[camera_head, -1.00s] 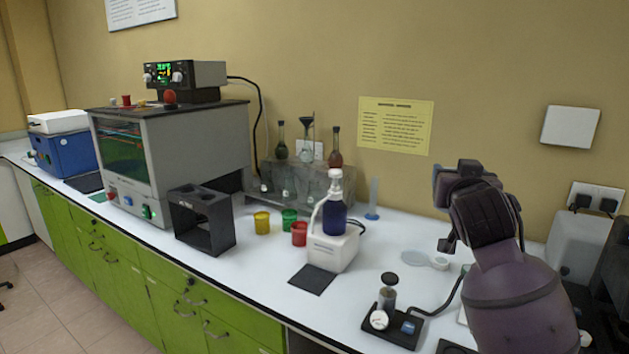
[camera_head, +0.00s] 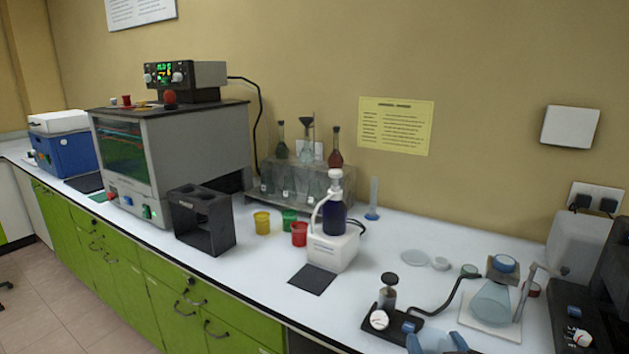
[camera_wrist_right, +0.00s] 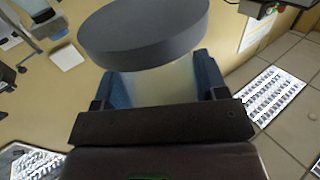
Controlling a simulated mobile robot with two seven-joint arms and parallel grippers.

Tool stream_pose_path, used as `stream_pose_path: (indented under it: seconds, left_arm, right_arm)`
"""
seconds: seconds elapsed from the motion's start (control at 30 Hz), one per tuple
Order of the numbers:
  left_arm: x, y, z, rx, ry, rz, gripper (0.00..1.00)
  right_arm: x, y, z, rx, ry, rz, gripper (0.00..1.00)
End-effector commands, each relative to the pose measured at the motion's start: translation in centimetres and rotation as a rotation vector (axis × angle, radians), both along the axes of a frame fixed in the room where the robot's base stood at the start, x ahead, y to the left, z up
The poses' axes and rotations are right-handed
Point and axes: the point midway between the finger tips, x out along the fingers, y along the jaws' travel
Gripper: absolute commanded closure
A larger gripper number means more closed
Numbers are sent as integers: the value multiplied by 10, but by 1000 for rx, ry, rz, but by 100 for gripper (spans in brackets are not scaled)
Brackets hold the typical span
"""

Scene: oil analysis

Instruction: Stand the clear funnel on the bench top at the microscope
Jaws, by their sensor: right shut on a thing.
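My right gripper (camera_head: 436,342) shows only by its blue finger pads at the bottom edge of the head view. In the right wrist view its pads (camera_wrist_right: 158,85) are shut on a pale, translucent piece (camera_wrist_right: 160,82) with a wide, thick grey round top (camera_wrist_right: 145,30). I cannot tell from its shape whether this is the clear funnel. The microscope is not clearly identifiable. My left gripper is not in view.
A white pump unit (camera_head: 333,250) stands mid-bench. Shallow clear dishes (camera_head: 415,257) lie behind, with bare bench around them.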

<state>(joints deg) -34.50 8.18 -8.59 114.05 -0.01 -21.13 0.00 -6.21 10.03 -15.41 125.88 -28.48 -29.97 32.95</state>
Motion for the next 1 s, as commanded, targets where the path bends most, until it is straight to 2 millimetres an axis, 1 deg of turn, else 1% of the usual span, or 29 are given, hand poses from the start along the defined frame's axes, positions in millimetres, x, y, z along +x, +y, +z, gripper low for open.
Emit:
stream_pose_path:
  seconds: [0.03, 0.1, 0.2, 0.3, 0.87, 0.97, 1.0]
  left_arm:
    - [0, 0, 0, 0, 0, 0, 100]
    - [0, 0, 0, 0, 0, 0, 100]
    - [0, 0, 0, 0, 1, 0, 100]
    - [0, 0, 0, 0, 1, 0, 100]
    - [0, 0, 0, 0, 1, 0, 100]
    - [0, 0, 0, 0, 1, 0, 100]
    - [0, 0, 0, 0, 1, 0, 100]
  right_arm:
    - [-5, -3, -8, 1, 3, -8, 61]
    - [-10, -5, -16, 0, 2, -13, 61]
    - [-14, -8, -23, 0, 0, -18, 61]
    - [-16, -8, -26, 2, 0, -20, 61]
    - [-16, -9, -25, -1, -2, -19, 61]
    - [-13, -7, -20, -1, -5, -15, 61]
    - [-10, -6, -16, -2, -7, -12, 61]
